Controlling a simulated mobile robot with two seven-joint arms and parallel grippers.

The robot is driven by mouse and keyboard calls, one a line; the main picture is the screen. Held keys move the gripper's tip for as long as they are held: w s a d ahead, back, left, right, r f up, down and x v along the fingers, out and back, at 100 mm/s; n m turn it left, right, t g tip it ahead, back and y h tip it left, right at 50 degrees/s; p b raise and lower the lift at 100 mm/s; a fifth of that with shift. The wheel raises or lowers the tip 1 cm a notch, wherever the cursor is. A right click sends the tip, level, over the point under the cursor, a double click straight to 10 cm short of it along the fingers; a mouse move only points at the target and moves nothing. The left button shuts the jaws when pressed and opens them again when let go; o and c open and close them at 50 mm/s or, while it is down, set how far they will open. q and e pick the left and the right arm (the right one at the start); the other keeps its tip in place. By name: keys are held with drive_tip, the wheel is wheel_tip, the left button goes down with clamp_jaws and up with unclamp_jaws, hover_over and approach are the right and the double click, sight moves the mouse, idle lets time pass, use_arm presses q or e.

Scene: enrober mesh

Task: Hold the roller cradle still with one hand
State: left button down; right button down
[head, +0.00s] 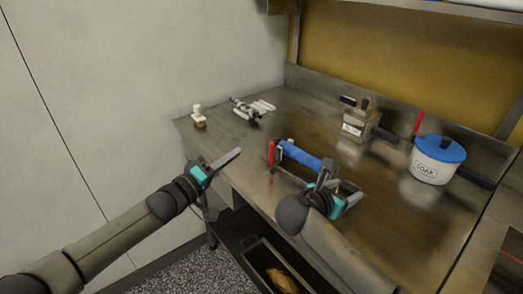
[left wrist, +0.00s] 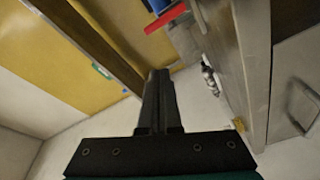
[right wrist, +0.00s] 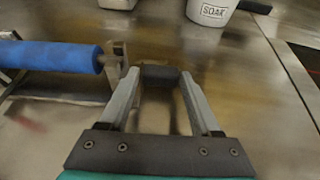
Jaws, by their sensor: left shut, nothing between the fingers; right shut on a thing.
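The roller cradle (head: 285,163) is a grey metal frame on the steel bench with a blue roller (head: 302,156) across it. The blue roller (right wrist: 50,56) and the end bracket (right wrist: 114,55) also show in the right wrist view. My right gripper (head: 328,172) is at the cradle's right end. In the right wrist view its fingers are shut on a dark block-shaped grip (right wrist: 160,73) beside the bracket; how the grip joins the frame is hard to see. My left gripper (head: 237,154) is shut and empty, off the bench's front edge, left of the cradle; its fingertips (left wrist: 158,74) touch nothing.
A red upright (head: 271,153) stands at the cradle's left end. A white pot marked SOAK (head: 431,167) with a blue lid and a metal container (head: 359,127) stand behind right. A small white-topped item (head: 198,116) and black-and-white parts (head: 243,108) lie back left. A tray (head: 262,258) sits below.

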use_arm(q)
drive_tip(key=shift+w+d+f+n+y, duration=0.15)
drive_tip(key=shift+w+d+f+n, duration=0.1)
drive_tip(key=shift+w+d+n, duration=0.9)
drive_tip(key=shift+w+d+f+n+y, duration=0.25)
drive_tip(key=shift+w+d+n, duration=0.45)
drive_tip(key=shift+w, duration=0.85)
drive_tip(key=shift+w+d+f+n+y, duration=0.1)
drive_tip(key=shift+w+d+f+n, duration=0.2)
drive_tip(key=shift+w+d+n, duration=0.7)
drive_tip(key=shift+f, duration=0.1)
drive_tip(key=shift+s+d, duration=0.45)
drive_tip(key=shift+s, duration=0.2)
drive_tip(key=shift+s+d, duration=0.45)
drive_tip(key=shift+s, duration=0.15)
drive_tip(key=s+d, duration=0.6)
drive_tip(key=shift+s+d, duration=0.2)
drive_tip(key=shift+d, duration=0.05)
drive_tip(key=shift+w+a, duration=0.1)
